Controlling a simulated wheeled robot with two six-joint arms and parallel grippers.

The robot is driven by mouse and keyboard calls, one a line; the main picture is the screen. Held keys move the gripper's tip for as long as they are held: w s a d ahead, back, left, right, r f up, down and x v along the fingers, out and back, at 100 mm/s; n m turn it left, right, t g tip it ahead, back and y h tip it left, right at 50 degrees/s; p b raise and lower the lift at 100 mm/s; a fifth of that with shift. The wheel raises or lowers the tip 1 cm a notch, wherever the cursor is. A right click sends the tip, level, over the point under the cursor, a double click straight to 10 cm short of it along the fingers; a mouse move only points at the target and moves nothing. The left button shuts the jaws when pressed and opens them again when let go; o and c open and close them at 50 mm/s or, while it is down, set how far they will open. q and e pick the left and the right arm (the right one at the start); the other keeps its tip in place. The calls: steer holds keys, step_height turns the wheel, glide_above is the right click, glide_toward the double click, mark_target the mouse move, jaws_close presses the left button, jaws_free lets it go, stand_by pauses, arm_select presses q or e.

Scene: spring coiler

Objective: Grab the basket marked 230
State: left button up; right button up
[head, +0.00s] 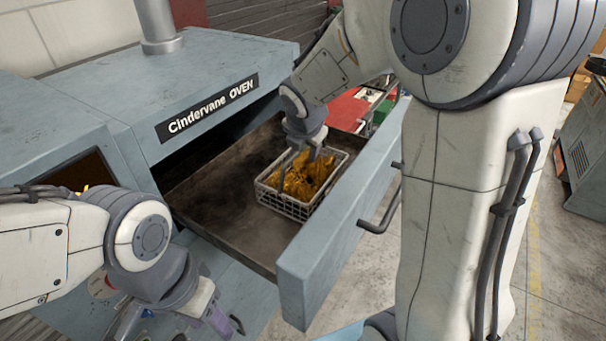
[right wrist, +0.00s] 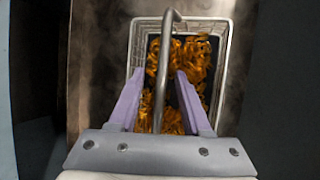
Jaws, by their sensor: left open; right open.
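A pale wire basket (head: 291,207) filled with orange-gold coils stands in the pulled-out oven drawer (head: 220,215). It also shows in the right wrist view (right wrist: 137,38), with its arched grey handle (right wrist: 167,50) above the coils. No number is readable on it. My right gripper (head: 303,158) is over the basket, pointing down. In the right wrist view its two lilac fingers (right wrist: 160,75) are apart, with the handle running between them; I cannot tell whether they touch it. My left gripper (head: 192,318) is open, at the lower left outside the drawer, partly cut off by the frame's edge.
The oven (head: 150,90), labelled Cindervane OVEN, stands at the left above the drawer. The drawer front (head: 335,240) with its bar handle (head: 383,215) rises right of the basket. Bare drawer floor lies left of the basket. A red surface (head: 346,110) is behind.

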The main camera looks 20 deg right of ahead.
steer(key=shift+w+d+f, duration=0.1)
steer(key=shift+w+f, duration=0.2)
steer(key=shift+f, duration=0.2)
steer(key=shift+f, duration=0.2)
jaws_close()
stand_by(1.2)
